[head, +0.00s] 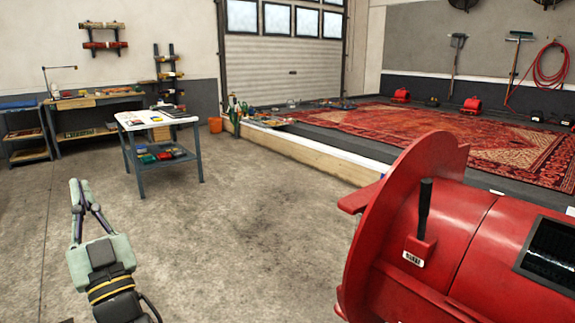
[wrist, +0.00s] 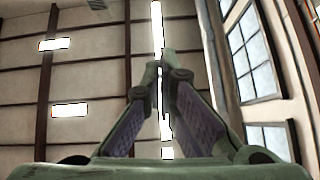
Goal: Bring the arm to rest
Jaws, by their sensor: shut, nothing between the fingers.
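My gripper (head: 78,184) is at the lower left of the head view, raised over the concrete floor with its fingers pointing up. The fingers come together at the tips and hold nothing. In the wrist view the fingers of my gripper (wrist: 160,62) also meet near the tips, with the ceiling behind them. My gripper touches nothing in either view.
A large red machine (head: 440,230) with a black handle stands close at the right. A small table (head: 160,120) and a workbench (head: 62,103) are at the left back. The middle floor (head: 230,230) is clear.

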